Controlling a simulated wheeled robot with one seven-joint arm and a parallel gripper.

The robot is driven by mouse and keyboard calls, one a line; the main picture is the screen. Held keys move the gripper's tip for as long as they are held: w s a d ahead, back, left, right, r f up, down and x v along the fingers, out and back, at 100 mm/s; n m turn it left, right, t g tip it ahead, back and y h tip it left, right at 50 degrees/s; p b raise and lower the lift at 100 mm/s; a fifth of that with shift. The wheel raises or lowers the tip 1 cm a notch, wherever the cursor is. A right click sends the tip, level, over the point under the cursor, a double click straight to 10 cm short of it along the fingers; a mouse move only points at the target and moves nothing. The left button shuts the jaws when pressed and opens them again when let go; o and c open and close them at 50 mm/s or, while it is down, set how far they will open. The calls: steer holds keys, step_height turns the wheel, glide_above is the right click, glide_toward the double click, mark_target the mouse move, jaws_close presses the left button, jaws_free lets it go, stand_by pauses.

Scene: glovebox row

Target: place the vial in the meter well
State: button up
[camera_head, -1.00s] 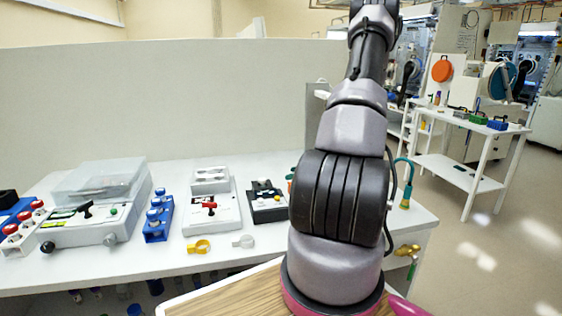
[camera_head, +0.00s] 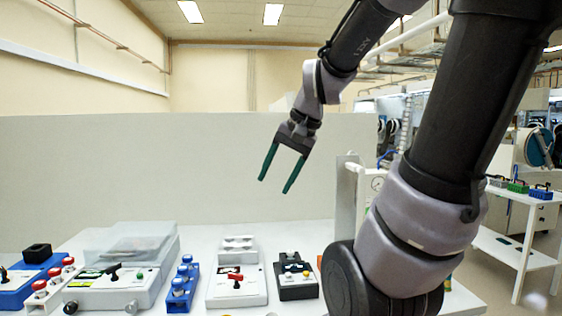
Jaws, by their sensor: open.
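My gripper (camera_head: 275,184) is open and empty, with two dark green fingers pointing down. It hangs in the air in front of the pale partition, above the white bench. A blue rack (camera_head: 177,301) on the bench holds several blue-capped vials (camera_head: 185,270). Several red-capped vials (camera_head: 53,273) stand at the left. I cannot tell which device is the meter, and no well is clearly visible.
A grey device with a clear lid (camera_head: 132,246) stands on the bench at the left, beside a blue box (camera_head: 32,286). The pale partition (camera_head: 130,165) rises behind the bench. My arm hides the bench's right part. A white side table (camera_head: 510,250) stands at the right.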

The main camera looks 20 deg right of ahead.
steer(key=s+r+n+t, duration=0.1)
steer(key=s+r+n, duration=0.1)
steer(key=s+r+n+t+h, duration=0.1)
steer(key=s+r, duration=0.1)
steer(key=shift+a+r+t, duration=0.1)
steer(key=shift+a+t, duration=0.2)
steer(key=shift+a, duration=0.05)
